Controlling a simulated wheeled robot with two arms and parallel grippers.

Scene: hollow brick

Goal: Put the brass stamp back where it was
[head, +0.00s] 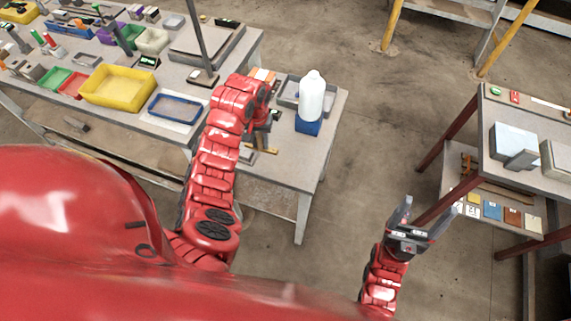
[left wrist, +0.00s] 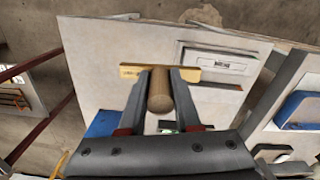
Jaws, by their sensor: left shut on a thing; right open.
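The brass stamp shows in the left wrist view as a brown round handle (left wrist: 160,97) with a flat brass bar (left wrist: 131,72) across its far end. My left gripper (left wrist: 160,92) is shut on the handle, one finger on each side. In the head view the left gripper (head: 266,128) is over the small grey table (head: 285,172), and the brass part (head: 264,150) shows just below it. I cannot tell whether the bar touches the table top. My right gripper (head: 424,218) is open and empty, over the floor beside the right table.
A white bottle (head: 313,97) stands on a blue block (head: 308,126) in front of a grey tray (head: 288,94) on the small table. A crowded bench with a yellow bin (head: 118,86) is at the left. The right table (head: 500,170) holds grey boxes. Open floor lies between.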

